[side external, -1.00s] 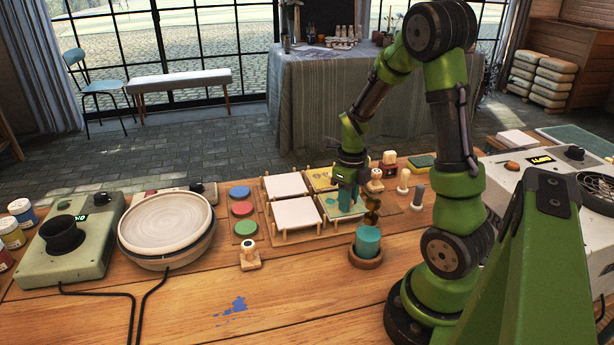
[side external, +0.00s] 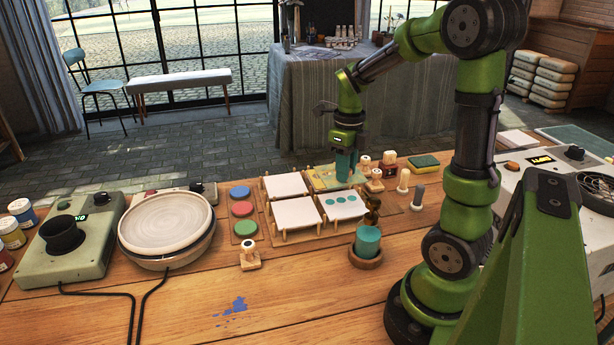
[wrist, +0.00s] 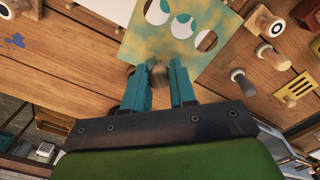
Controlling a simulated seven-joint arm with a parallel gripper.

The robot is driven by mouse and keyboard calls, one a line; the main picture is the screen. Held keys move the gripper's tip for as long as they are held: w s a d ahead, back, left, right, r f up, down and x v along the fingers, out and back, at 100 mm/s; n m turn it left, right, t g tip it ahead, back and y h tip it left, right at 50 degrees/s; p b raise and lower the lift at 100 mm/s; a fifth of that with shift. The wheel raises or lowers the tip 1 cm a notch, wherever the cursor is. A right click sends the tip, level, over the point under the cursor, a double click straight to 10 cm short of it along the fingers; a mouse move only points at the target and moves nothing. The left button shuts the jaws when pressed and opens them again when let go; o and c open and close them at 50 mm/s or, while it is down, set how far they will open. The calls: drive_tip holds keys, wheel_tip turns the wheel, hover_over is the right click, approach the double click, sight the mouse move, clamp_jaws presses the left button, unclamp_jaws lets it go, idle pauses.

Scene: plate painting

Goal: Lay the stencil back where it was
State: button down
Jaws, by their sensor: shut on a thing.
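The stencil (wrist: 205,48) is a yellowish sheet with round holes and teal smears. My gripper (wrist: 158,82) is shut on its small knob, between two teal fingers. Through the holes I see white, teal and brown. In the side view my gripper (side external: 345,172) is at the back right of the tile rack, by a yellowish sheet (side external: 322,179); whether this is only the held stencil, or something under it, I cannot tell. The front right tile (side external: 335,212) is uncovered and shows teal dots. Contact under the stencil is unclear.
White tiles (side external: 296,216) fill the rack's left side. Several knobbed tools, such as a pale one (side external: 403,181), stand close on the right. A teal pot (side external: 368,241) stands in front. A green-topped pad (side external: 423,160) lies at the back right. The front table is mostly clear.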

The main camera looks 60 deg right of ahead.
drive_tip(key=w+a+f, duration=0.3)
drive_tip(key=a+f, duration=0.1)
drive_tip(key=a, duration=0.2)
drive_tip(key=shift+m, duration=0.3)
drive_tip(key=w+d, duration=0.2)
drive_tip(key=w, duration=0.2)
drive_tip(key=w+d+f, duration=0.1)
drive_tip(key=w+d, duration=0.1)
drive_tip(key=w, duration=0.3)
drive_tip(key=w+d, duration=0.3)
drive_tip(key=w, duration=0.2)
drive_tip(key=shift+w+f, duration=0.15)
drive_tip(key=shift+f, duration=1.95)
drive_tip(key=shift+f, duration=0.1)
drive_tip(key=c, duration=0.9)
unclamp_jaws()
